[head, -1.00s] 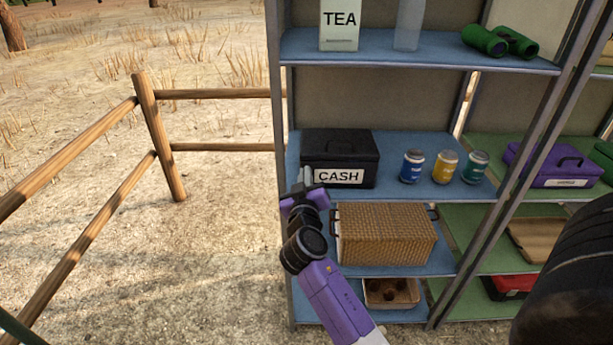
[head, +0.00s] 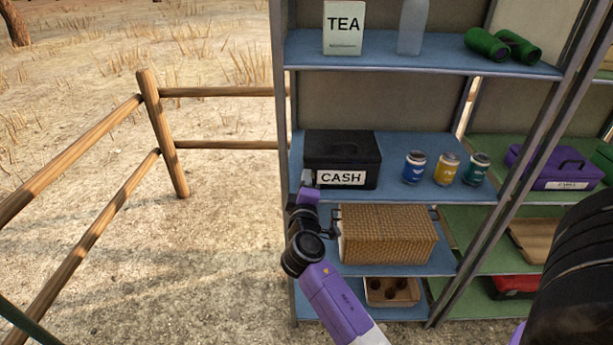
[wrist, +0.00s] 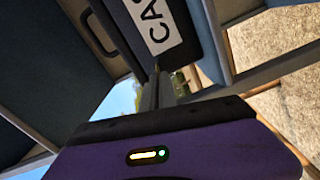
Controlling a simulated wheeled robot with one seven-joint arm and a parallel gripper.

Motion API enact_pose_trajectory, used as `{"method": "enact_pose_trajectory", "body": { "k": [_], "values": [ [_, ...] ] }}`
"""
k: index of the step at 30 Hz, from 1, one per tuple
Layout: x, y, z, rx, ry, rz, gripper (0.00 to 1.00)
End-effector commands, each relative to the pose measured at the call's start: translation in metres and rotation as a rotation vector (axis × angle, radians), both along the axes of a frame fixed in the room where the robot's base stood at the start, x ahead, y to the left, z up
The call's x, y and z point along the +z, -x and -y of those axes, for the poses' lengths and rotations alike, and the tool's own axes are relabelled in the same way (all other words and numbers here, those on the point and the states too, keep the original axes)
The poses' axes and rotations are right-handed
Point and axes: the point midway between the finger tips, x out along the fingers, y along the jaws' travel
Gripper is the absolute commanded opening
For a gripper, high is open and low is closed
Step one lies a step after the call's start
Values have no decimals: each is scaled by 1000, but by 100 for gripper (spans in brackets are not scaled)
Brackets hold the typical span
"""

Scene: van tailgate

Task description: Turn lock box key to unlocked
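The black cash box (head: 342,150) stands closed on the blue middle shelf, its white CASH label facing out. It also shows at the top of the wrist view (wrist: 188,45), turned by the roll of my wrist. My gripper (head: 307,178) is at the box's lower left front, left of the label. In the wrist view its fingers (wrist: 158,82) are close together at the box front. A small brassy spot (wrist: 157,68) at the fingertips looks like the key; the fingers hide most of it. The angle of the key cannot be read.
Blue, yellow and teal cans (head: 447,168) stand right of the box. A wicker basket (head: 388,234) sits on the shelf below, close to my wrist. The shelf unit's left post (head: 283,160) is just left of my gripper. Open ground lies left, before a wooden fence (head: 160,130).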

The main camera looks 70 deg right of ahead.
Motion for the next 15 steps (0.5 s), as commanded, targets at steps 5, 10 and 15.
{"method": "enact_pose_trajectory", "body": {
  "k": [5, 10, 15],
  "values": [
    [-1, -1, -1, 3, 37, -92, 0],
    [-2, -1, -1, 3, 60, -148, 0],
    [-3, -1, -1, 3, 71, -174, 0]
  ]
}}
